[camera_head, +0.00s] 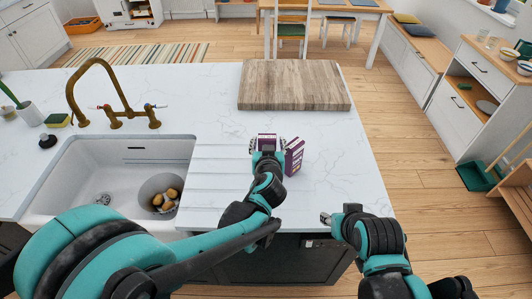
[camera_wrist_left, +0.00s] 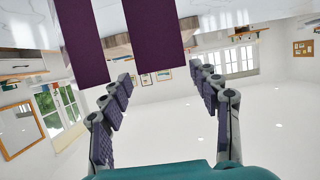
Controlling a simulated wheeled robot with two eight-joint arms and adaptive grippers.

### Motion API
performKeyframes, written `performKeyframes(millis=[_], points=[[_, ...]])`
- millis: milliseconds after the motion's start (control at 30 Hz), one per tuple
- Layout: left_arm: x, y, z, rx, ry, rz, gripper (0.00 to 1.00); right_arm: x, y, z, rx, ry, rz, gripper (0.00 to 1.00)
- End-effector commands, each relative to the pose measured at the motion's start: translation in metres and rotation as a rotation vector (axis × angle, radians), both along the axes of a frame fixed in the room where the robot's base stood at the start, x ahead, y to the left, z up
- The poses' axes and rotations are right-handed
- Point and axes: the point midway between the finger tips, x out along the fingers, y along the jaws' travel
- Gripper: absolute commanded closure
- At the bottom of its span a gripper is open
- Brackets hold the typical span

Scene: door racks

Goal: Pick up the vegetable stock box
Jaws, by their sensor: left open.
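Two dark purple boxes stand upright on the white marble counter. One box (camera_head: 267,137) is just beyond my left gripper (camera_head: 267,148) and partly hidden by it. The other box (camera_head: 294,157) stands close to its right. In the left wrist view, which looks upside down, one purple box (camera_wrist_left: 153,35) is ahead of the open fingers (camera_wrist_left: 166,75), and the other box (camera_wrist_left: 76,42) is outside them to the left. The fingers are empty. I cannot read which box is vegetable stock. My right gripper (camera_head: 326,217) is low by the counter's front right edge, its fingers barely visible.
A wooden board (camera_head: 294,86) lies at the counter's back. A white sink (camera_head: 120,170) with a brass tap (camera_head: 112,115) and a round container (camera_head: 160,192) of brownish items is at the left. The counter right of the boxes is clear to its edge.

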Motion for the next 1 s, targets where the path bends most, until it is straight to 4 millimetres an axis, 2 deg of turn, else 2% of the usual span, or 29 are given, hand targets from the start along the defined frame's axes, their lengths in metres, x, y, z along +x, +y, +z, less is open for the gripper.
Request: performKeyframes(millis=[167, 300, 500, 533, 700, 767, 1000], points=[[0.023, 0.004, -0.016, 0.0, 0.001, 0.003, 0.38, 0.0, 0.0, -0.014, 0.0, 0.0, 0.0, 0.6], [0.04, 0.003, -0.02, 0.0, 0.001, 0.001, 0.38, 0.0, 0.0, -0.017, 0.0, 0.0, 0.0, 0.6], [0.041, 0.003, -0.019, 0.0, 0.001, 0.001, 0.38, 0.0, 0.0, -0.016, 0.0, 0.0, 0.0, 0.6], [0.041, 0.003, -0.019, 0.0, 0.001, 0.001, 0.41, 0.0, 0.0, -0.016, 0.0, 0.0, 0.0, 0.6], [0.041, 0.003, -0.019, 0.0, 0.001, 0.001, 0.85, 0.0, 0.0, -0.016, 0.0, 0.0, 0.0, 0.6], [0.041, 0.003, -0.019, 0.0, 0.001, 0.001, 1.0, 0.0, 0.0, -0.016, 0.0, 0.0, 0.0, 0.6], [0.041, 0.003, -0.017, 0.0, 0.001, 0.001, 1.0, 0.0, 0.0, -0.015, 0.0, 0.0, 0.0, 0.6]])
